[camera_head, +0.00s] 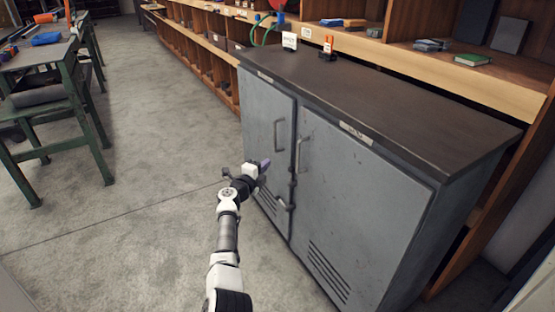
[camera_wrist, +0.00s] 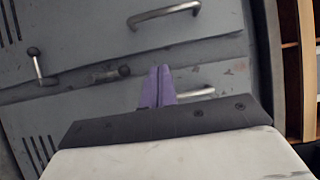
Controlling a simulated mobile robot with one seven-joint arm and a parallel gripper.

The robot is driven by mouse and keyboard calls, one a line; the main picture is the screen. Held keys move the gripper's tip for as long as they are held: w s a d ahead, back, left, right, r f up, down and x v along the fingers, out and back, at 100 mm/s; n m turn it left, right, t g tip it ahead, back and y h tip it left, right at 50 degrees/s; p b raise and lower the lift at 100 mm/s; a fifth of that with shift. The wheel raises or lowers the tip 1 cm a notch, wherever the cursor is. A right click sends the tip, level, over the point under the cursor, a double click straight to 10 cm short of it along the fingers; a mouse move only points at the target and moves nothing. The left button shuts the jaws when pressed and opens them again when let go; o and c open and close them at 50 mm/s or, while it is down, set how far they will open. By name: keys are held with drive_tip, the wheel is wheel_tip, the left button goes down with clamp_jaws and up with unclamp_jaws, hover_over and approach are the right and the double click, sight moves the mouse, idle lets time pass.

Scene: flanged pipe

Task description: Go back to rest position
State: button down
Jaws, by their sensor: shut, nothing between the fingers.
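My gripper (camera_head: 264,166) is at the front of a grey metal cabinet (camera_head: 360,205), near its left door. In the wrist view, my gripper's purple fingers (camera_wrist: 157,86) are together with nothing between them. Both cabinet doors look closed. A door handle (camera_wrist: 165,14) shows beyond the fingertips in the wrist view, and another handle (camera_wrist: 196,93) lies partly behind the gripper on the right. A latch lever (camera_wrist: 38,66) shows at the left. I cannot tell whether the fingers touch the door.
The cabinet's dark top (camera_head: 375,95) holds a small white sign (camera_head: 289,41) and a black and orange item (camera_head: 327,49). Wooden shelving (camera_head: 440,70) runs behind. A green workbench (camera_head: 60,100) stands at the left. The concrete floor (camera_head: 130,190) between is clear.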

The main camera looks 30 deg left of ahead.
drive_tip(key=shift+s+a, duration=0.4)
drive_tip(key=shift+s, duration=0.3)
